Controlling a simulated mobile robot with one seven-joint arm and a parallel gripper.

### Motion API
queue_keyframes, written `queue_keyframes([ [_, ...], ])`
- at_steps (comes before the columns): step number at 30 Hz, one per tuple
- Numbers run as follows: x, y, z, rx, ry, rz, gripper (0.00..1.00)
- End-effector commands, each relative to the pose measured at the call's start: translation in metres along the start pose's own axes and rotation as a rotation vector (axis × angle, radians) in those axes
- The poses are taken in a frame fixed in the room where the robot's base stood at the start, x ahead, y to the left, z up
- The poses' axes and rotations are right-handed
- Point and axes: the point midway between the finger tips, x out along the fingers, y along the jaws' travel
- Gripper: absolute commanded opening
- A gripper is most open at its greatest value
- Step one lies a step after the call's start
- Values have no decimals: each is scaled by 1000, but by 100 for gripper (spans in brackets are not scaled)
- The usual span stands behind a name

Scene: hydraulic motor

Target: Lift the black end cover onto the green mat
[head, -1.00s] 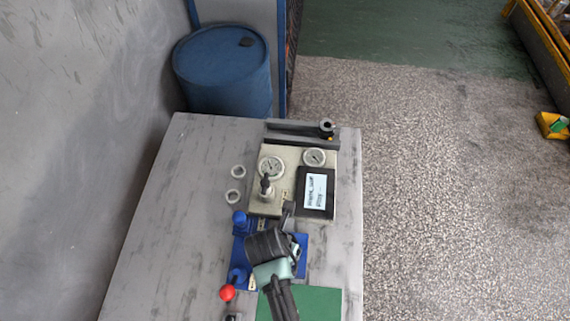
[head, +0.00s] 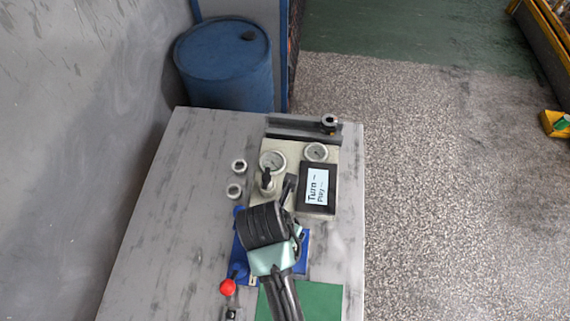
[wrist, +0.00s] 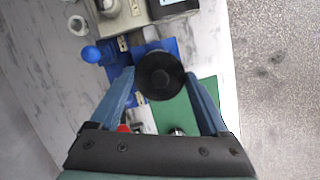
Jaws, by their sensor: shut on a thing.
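In the wrist view the black end cover (wrist: 160,77), a round dark disc with a raised centre, sits between the two blue fingers of my gripper (wrist: 160,74). The gripper is shut on it. Under and beside the cover lie the blue fixture (wrist: 115,74) and the green mat (wrist: 206,88); the cover overlaps both in this view, and its height above them is hard to tell. In the head view the green mat (head: 326,302) is at the bottom. My arm hides the fingers and cover there.
A cream gauge panel with a black-framed screen (head: 316,187) stands behind the blue fixture (head: 240,268). A red-knobbed lever (head: 228,287) stands at the fixture's left. Two small metal rings (head: 239,166) lie left of the panel. The table's left part is clear.

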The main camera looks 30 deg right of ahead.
Motion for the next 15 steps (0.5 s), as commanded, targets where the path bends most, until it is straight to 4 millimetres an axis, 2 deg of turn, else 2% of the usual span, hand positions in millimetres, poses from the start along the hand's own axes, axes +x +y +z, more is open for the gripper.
queue_keyframes([
  [4,-8,0,3,0,-1,1,2],
  [15,-10,0,3,0,0,0,1],
])
